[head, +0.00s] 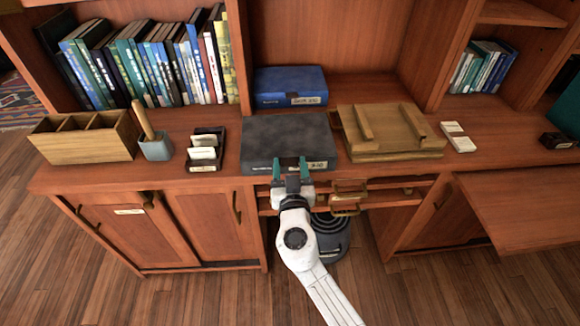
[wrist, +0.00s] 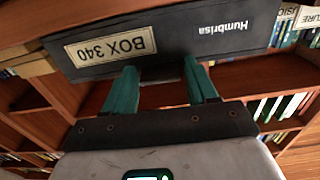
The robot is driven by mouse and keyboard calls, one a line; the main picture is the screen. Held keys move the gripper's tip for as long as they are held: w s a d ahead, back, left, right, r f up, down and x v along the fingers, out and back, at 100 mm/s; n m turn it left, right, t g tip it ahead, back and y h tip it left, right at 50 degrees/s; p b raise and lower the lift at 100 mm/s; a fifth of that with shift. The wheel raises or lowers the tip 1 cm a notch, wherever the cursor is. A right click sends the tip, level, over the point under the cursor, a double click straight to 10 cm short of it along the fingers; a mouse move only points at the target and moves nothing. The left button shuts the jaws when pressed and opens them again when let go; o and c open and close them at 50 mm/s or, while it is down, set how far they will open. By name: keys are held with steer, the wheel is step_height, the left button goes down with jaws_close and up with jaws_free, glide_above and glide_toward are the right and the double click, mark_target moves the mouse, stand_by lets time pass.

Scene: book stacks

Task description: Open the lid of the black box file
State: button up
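The black box file (head: 287,138) lies flat on the wooden counter, with its lid down. Its labelled front edge faces me; in the wrist view the front face (wrist: 175,43) shows upside down with "BOX 340" and "Humbrisa". My gripper (head: 289,162) is at the box file's front edge, and its two green fingers are apart. I cannot tell whether the fingertips touch the box.
A blue box file (head: 290,87) lies behind the black one. A wooden tray-like stand (head: 390,132) is close on the right. A card holder (head: 206,149), a grey cup (head: 155,148) and a wooden organiser (head: 86,137) stand left. Cabinet doors (head: 210,220) are below the counter.

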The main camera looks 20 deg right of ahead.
jaws_close()
stand_by(0.3)
steer(key=shift+r, duration=0.1)
